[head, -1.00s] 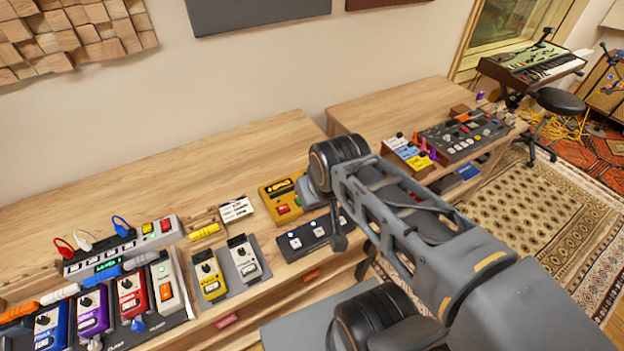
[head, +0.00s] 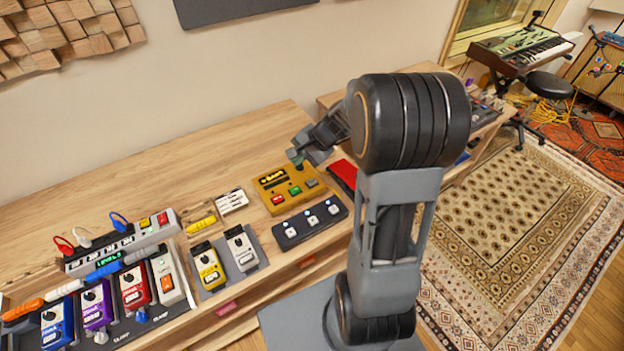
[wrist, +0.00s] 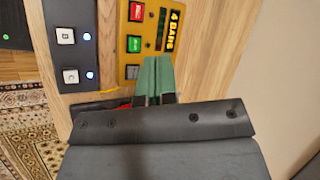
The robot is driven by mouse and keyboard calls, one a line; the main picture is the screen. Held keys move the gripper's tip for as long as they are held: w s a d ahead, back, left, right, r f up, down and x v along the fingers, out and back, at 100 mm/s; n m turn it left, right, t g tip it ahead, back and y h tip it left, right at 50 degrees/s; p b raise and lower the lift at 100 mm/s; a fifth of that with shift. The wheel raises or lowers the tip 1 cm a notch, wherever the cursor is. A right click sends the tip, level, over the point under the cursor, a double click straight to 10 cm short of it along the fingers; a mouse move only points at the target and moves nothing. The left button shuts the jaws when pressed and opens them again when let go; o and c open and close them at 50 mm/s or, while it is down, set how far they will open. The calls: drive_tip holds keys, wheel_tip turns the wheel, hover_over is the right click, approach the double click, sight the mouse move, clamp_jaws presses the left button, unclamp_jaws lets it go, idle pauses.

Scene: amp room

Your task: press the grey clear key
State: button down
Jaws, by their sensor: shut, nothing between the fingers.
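The grey key (head: 312,183) is the rightmost of three keys on a yellow box (head: 265,183) on the desk. In the wrist view the grey key (wrist: 132,72) lies just left of the fingertips. Beside it are a green key (head: 295,190) and a red key (head: 278,198). My gripper (head: 295,159) is shut and empty, its green fingertips above the back right part of the box. In the wrist view the fingertips (wrist: 156,62) cover part of the box. I cannot tell exactly how high they are.
A dark pedal with several white switches (head: 310,222) sits in front of the yellow box. A red item (head: 344,174) lies right of it, partly behind my arm. Yellow and white pedals (head: 207,268) stand to the left. The desk behind the box is clear.

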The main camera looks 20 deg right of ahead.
sight(312, 183)
drive_tip(key=w+d+f+m+t, duration=0.2)
drive_tip(key=w+d+f+m, duration=0.3)
drive_tip(key=d+f+m, duration=0.1)
drive_tip(key=shift+d+f+y+p, duration=0.15)
drive_tip(key=shift+f+y+p, duration=0.25)
drive_tip(key=shift+f, duration=0.1)
wheel_tip(312, 183, down, 8)
drive_tip(key=b, duration=0.5)
drive_tip(key=shift+f+b, duration=0.1)
drive_tip(key=shift+b, duration=0.25)
drive_tip(key=shift+f+b, duration=0.35)
drive_tip(key=shift+f+b, duration=0.9)
drive_tip(key=shift+b, duration=0.3)
idle(2.0)
drive_tip(key=shift+r, duration=0.2)
drive_tip(key=shift+r+p, duration=0.55)
drive_tip(key=shift+r, duration=0.2)
drive_tip(key=shift+r, duration=0.1)
